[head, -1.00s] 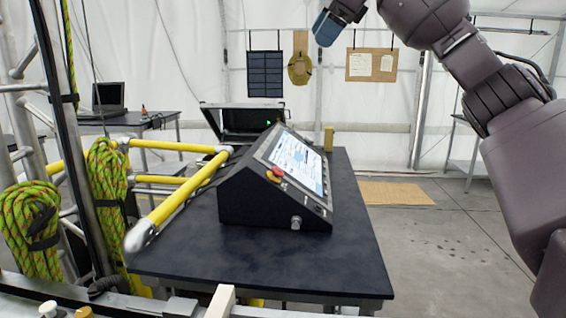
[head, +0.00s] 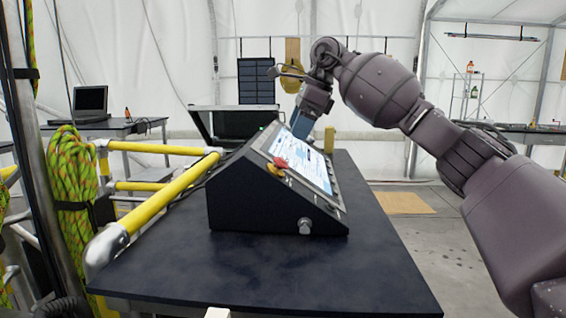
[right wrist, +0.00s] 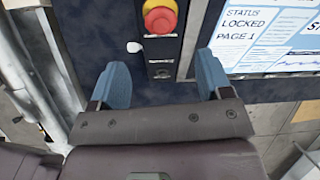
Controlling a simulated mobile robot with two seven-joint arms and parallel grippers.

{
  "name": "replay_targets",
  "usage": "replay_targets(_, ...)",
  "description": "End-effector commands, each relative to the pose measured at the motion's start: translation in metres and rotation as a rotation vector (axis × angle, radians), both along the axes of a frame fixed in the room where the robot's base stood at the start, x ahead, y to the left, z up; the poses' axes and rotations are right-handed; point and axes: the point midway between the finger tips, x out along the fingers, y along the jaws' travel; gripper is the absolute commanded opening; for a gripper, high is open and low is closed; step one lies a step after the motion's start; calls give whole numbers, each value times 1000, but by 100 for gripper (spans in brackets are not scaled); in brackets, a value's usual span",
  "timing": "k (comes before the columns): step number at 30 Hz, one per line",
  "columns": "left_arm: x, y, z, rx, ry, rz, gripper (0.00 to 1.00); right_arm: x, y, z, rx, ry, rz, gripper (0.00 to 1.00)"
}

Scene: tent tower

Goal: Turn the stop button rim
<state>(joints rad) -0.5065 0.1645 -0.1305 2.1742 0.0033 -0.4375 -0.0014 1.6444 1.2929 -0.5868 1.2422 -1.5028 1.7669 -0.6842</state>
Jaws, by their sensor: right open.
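The red stop button (head: 281,163) with a yellow collar sits on the left part of the sloped control console (head: 262,208). It also shows in the right wrist view (right wrist: 160,17), at the top and just ahead of the fingers. My right gripper (right wrist: 163,85) is open and empty, with its two blue fingers spread over the panel below the button. In the head view my right gripper (head: 305,122) hangs over the console's screen, pointing down. The screen (right wrist: 270,35) reads "STATUS LOCKED PAGE 1". My left gripper is not in view.
The console stands on a dark table (head: 385,275). A yellow rail (head: 170,200) runs along the table's left side. An open case (head: 232,124) lies behind the console. The table's right side is clear.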

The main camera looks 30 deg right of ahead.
Motion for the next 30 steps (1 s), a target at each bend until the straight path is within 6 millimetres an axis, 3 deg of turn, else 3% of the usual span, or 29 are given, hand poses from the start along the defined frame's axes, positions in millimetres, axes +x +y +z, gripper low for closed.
replay_targets(1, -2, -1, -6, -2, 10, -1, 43, 5, 3, -16, -1, 9, 2, 72)
replay_targets(3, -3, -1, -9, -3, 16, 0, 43, 8, 6, -29, -1, 11, 2, 72)
replay_targets(12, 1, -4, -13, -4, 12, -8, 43, 20, 20, -70, 0, 9, 2, 72)
replay_targets(18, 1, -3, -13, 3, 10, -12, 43, 23, 24, -80, 0, 6, 2, 72)
replay_targets(28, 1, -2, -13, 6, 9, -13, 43, 23, 25, -81, 0, 2, 1, 72)
replay_targets(30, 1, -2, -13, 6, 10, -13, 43, 23, 25, -81, 0, 3, 1, 62)
